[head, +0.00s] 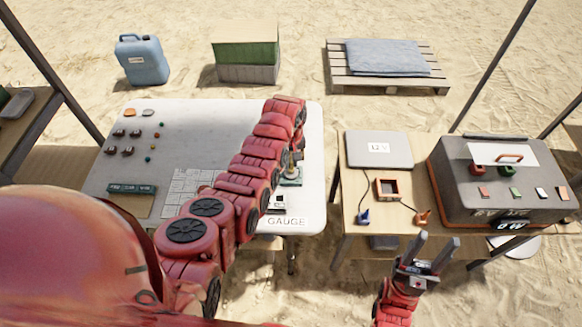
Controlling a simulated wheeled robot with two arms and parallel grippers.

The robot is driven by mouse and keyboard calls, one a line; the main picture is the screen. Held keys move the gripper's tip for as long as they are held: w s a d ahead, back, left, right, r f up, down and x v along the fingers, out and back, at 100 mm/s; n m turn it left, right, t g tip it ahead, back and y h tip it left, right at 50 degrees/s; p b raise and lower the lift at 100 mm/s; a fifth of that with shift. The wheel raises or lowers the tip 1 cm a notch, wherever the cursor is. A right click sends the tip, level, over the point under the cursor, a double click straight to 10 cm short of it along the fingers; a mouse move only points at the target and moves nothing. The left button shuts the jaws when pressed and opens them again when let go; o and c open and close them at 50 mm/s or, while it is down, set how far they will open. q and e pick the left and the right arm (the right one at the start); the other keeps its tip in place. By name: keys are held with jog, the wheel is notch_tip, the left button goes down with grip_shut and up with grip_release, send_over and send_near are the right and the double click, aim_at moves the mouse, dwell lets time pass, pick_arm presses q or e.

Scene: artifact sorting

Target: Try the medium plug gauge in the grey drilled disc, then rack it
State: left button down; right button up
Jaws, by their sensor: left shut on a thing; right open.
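My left arm reaches across the white table, and its gripper (294,160) points down at the table's right side, over a small greenish stand (291,181). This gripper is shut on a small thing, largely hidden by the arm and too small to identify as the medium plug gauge. A small black-and-white block (278,207), perhaps the rack, sits by the GAUGE label (286,222). A small grey disc (147,112) lies at the table's back left; I cannot tell whether it is drilled. My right gripper (430,246) is open and empty, in front of the wooden table.

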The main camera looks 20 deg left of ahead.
aim_at(291, 162)
pick_arm(q)
jog(key=shift+r+p, duration=0.8)
jog(key=shift+r, duration=1.05)
